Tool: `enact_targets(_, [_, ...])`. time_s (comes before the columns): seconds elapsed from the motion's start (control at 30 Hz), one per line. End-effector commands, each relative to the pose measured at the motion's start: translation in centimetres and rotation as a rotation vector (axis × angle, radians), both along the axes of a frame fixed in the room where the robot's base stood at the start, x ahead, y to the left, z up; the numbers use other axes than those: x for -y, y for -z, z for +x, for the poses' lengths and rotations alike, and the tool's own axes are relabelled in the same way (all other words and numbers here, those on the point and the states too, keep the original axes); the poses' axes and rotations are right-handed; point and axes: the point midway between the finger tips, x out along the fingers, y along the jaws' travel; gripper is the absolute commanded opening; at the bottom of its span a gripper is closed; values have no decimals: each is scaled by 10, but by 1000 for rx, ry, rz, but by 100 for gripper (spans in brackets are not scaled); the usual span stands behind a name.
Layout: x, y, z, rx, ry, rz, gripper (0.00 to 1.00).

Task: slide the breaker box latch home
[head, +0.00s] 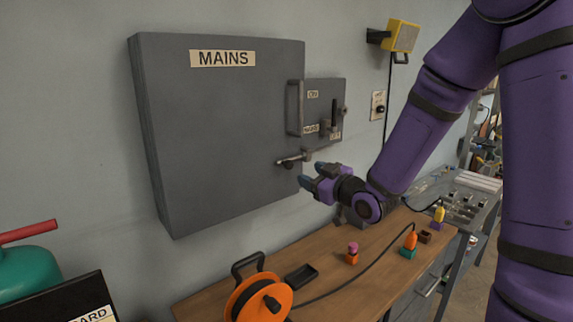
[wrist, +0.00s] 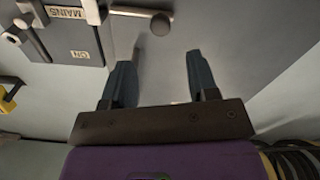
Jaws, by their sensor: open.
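The grey breaker box (head: 215,120) marked MAINS hangs on the wall. Its latch is a pale metal bar (head: 297,158) with a dark round knob (head: 289,165), low on the right of the box front, under the small switch panel. In the wrist view the latch bar (wrist: 128,12) runs sideways, and its knob (wrist: 160,24) lies beyond my fingertips, within the gap between them. My gripper (head: 313,177) is open and empty, just below and right of the knob, apart from it. Its two dark fingers also show in the wrist view (wrist: 159,58).
The switch panel (head: 338,92) with a tall handle (head: 294,107) stands out just above the latch. A wooden bench (head: 330,285) below carries an orange cable reel (head: 245,301), a black tray (head: 301,275) and small coloured parts. The wall has a socket (head: 378,105) and yellow lamp (head: 402,36).

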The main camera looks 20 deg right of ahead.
Motion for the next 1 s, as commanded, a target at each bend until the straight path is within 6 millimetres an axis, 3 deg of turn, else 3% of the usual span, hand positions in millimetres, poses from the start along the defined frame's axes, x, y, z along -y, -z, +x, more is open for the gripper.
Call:
enact_targets(0.5, [-32,0,76,-2,-1,0,54])
enact_targets(0.7, [-37,0,88,-2,1,0,54])
enact_targets(1.0, [-38,0,89,-3,0,0,54])
